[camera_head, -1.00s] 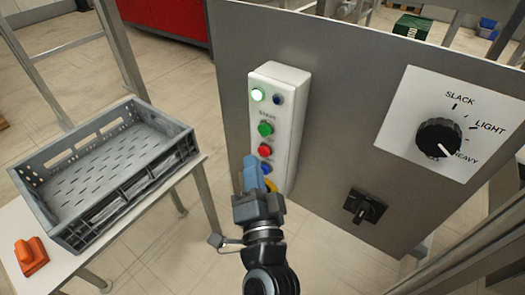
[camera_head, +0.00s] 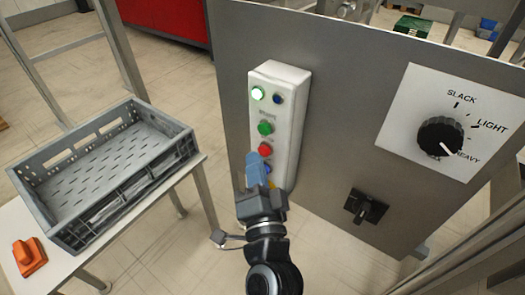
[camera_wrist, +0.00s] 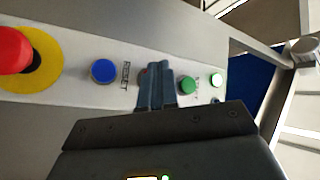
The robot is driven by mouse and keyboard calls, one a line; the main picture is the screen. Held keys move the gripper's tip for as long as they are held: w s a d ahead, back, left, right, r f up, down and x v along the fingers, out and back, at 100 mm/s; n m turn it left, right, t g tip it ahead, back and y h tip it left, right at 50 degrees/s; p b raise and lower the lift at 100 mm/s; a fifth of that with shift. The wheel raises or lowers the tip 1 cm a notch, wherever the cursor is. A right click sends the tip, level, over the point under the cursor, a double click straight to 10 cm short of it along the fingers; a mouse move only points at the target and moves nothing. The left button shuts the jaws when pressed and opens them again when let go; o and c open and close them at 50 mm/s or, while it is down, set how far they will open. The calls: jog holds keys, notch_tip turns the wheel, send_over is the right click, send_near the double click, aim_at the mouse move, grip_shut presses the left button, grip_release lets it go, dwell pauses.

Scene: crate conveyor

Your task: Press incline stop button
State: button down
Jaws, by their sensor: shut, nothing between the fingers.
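The white control box (camera_head: 291,125) stands on the grey panel. Its red stop button (camera_head: 265,150) sits below a green button (camera_head: 265,128) and above a blue button (camera_head: 268,169). My gripper (camera_head: 254,157) is shut and empty, with its blue-grey fingertips beside the red button. In the wrist view, the fingers (camera_wrist: 156,75) stand between the blue RESET button (camera_wrist: 103,71) and the green button (camera_wrist: 187,84). They hide nearly all of the red button there; only a sliver of red shows. I cannot tell whether the fingertips touch it.
A red emergency knob (camera_wrist: 14,50) on a yellow disc is at the left in the wrist view. A tension dial (camera_head: 439,136) and black switch (camera_head: 365,206) are to the right. A grey crate (camera_head: 100,165) stands left.

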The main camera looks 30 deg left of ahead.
jog(key=shift+w+b, duration=0.3)
jog(key=shift+w, duration=0.15)
dwell(0.5)
dwell(0.3)
jog(key=shift+s+p, duration=0.7)
jog(key=shift+s, duration=0.15)
jog(key=s+p, duration=0.3)
jog(key=s, duration=0.2)
jog(key=shift+a, duration=0.2)
jog(key=shift+p, duration=0.3)
dwell(0.3)
